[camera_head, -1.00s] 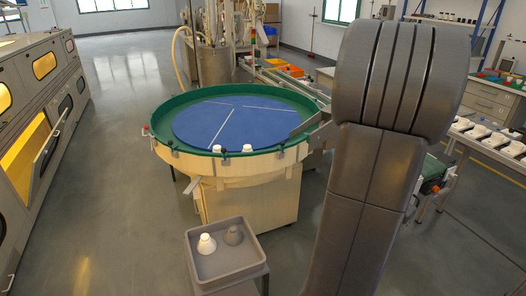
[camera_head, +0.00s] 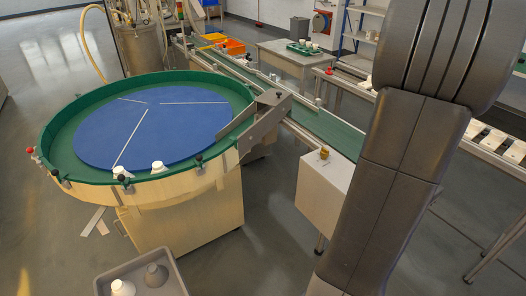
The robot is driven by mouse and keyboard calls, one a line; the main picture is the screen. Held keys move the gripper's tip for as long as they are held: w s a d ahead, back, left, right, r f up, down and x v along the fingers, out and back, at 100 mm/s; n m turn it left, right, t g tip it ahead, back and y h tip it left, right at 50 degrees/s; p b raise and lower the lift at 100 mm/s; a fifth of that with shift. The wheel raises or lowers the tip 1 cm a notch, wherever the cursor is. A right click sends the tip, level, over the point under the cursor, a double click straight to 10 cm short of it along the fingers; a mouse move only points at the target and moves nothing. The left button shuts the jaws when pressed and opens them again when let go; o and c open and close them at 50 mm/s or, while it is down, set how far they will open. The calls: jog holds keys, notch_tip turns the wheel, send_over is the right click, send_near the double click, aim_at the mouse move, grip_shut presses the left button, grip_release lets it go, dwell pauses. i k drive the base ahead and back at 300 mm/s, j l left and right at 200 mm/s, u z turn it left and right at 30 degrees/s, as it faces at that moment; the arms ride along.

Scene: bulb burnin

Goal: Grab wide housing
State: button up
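Several small housings show, but I cannot tell for sure which is the wide one. A grey tray (camera_head: 184,282) at the bottom left holds a white housing (camera_head: 122,287) and a darker grey housing (camera_head: 155,274); the bottom picture edge cuts off the tray. Two more white pieces, a left one (camera_head: 121,172) and a right one (camera_head: 157,167), sit at the near rim of the round table (camera_head: 60,165). My arm fills the right side of the picture. My gripper is out of view.
The round table has a blue disc (camera_head: 150,125) and a green border. A green conveyor (camera_head: 330,130) runs from it past a white box (camera_head: 325,195). A side table with a green tray (camera_head: 303,47) stands behind. Grey floor is open at the left.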

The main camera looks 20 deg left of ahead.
aim_at(158, 167)
jog(key=i+u, duration=0.4)
jog(key=i+l+u, duration=0.15)
jog(key=u, duration=0.2)
jog(key=i+u, duration=0.15)
jog(key=u, duration=0.3)
jog(key=i+u, duration=0.15)
jog(key=u, duration=0.3)
jog(key=i+l+u, duration=0.1)
jog(key=u, duration=0.4)
jog(key=i+l+u, duration=0.1)
jog(key=u, duration=0.35)
jog(key=i+l+u, duration=0.15)
jog(key=u, duration=0.2)
jog(key=i+l+u, duration=0.15)
jog(key=u, duration=0.2)
jog(key=i+l+u, duration=0.2)
jog(key=u, duration=0.15)
